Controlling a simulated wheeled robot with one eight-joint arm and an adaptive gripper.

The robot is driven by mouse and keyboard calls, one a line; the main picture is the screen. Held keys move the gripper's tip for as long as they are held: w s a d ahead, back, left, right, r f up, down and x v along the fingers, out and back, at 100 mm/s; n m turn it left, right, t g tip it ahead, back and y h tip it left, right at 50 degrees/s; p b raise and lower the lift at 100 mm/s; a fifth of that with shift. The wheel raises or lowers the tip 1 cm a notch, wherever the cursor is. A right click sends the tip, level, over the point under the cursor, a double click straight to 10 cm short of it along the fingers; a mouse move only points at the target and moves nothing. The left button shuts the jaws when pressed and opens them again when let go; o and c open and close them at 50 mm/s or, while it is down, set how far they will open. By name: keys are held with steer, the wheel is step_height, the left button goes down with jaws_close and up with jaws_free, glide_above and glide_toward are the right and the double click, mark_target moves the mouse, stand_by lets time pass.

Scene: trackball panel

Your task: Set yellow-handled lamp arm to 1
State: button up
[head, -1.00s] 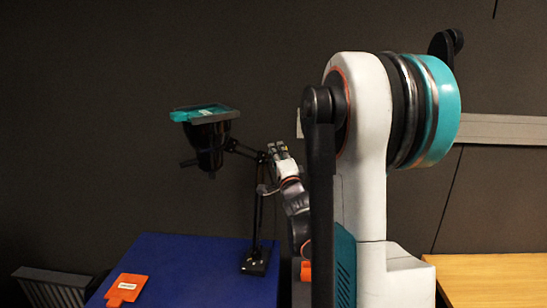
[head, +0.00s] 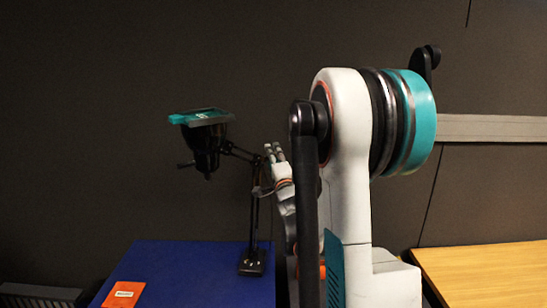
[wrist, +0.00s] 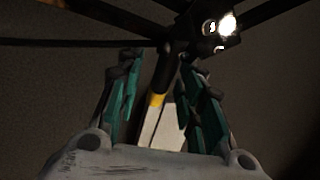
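The black lamp (head: 207,145) stands on the blue table, its jointed arm (head: 255,200) rising from a small base. My gripper (head: 274,152) is at the elbow of the lamp arm, at its right side. In the wrist view a dark handle with a yellow band (wrist: 157,99) hangs between the two teal-padded fingers of my gripper (wrist: 158,62). The fingers are spread, with visible gaps on both sides of the handle. A pale piece lies beyond the yellow band. The lamp arm's joint (wrist: 205,28) shows above the fingers. My arm hides part of the table in the head view.
The blue table (head: 195,275) carries an orange labelled plate (head: 123,294) at its front left. A teal-topped panel (head: 200,116) sits on the lamp head. A wooden table (head: 480,270) stands at the right. A dark wall is behind.

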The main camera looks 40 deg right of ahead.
steer(key=v, duration=1.2)
steer(key=shift+w+f, duration=0.1)
